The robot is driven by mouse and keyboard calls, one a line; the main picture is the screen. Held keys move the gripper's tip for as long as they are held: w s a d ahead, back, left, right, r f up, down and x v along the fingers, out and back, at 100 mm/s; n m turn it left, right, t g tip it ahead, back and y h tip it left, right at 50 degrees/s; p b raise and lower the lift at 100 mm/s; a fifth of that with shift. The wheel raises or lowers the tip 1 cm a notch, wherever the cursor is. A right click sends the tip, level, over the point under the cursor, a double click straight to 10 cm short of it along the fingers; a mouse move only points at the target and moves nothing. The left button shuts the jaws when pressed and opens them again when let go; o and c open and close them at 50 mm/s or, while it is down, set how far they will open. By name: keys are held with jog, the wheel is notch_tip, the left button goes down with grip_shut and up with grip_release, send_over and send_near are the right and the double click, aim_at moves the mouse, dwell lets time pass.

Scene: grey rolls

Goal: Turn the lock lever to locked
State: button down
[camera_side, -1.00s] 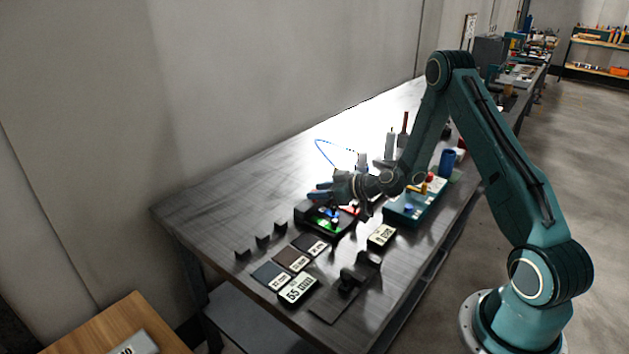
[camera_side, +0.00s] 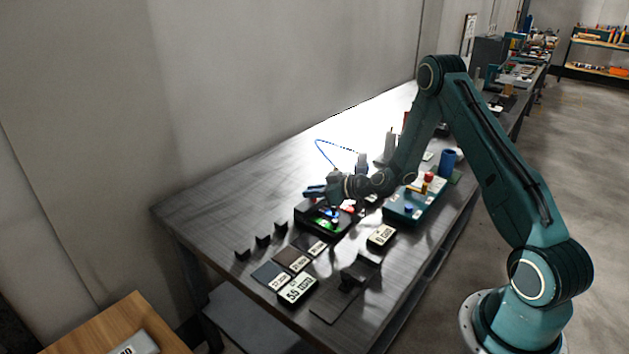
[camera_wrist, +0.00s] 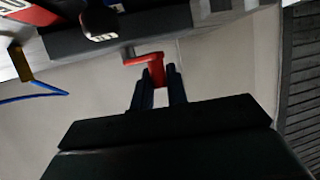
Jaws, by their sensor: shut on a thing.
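The lock lever, a red bent bar (camera_wrist: 158,72), shows in the wrist view with its upright part between the two dark fingertips. My gripper (camera_wrist: 160,84) is shut on it. In the side view my gripper (camera_side: 318,190) reaches over the back of a black box (camera_side: 304,218) with green lit parts on top. The lever cannot be made out for sure there, and I cannot read which position it points to.
A teal box with coloured knobs (camera_side: 412,213) stands just right of the black box. Several labelled plates (camera_side: 296,289) and small black blocks (camera_side: 262,241) lie in front and to the left. A blue cable (camera_side: 326,146) curves behind.

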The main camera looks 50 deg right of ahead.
jog(key=shift+w+a+m+h, duration=0.2)
jog(key=shift+w+m+h, duration=0.05)
jog(key=shift+m+h, duration=0.65)
jog(key=shift+w+a+m+h, duration=0.15)
jog(key=shift+w+m+h, duration=0.15)
jog(key=shift+m+h, duration=0.6)
jog(key=shift+w+a+m+h, duration=0.25)
jog(key=shift+m+h, duration=0.45)
jog(key=shift+h, duration=0.4)
jog(key=shift+w+m+g+h, duration=0.35)
jog(key=shift+m+g+h, duration=0.15)
jog(key=shift+m+h, duration=0.6)
jog(key=shift+w+m+g+h, duration=0.35)
jog(key=shift+m+g+h, duration=0.15)
jog(key=shift+m+h, duration=0.55)
jog(key=c, duration=1.4)
grip_release()
jog(key=shift+s, duration=0.1)
jog(key=v, duration=1.3)
jog(key=shift+s+a+r, duration=0.2)
jog(key=shift+a, duration=0.05)
jog(key=shift+d+r, duration=0.1)
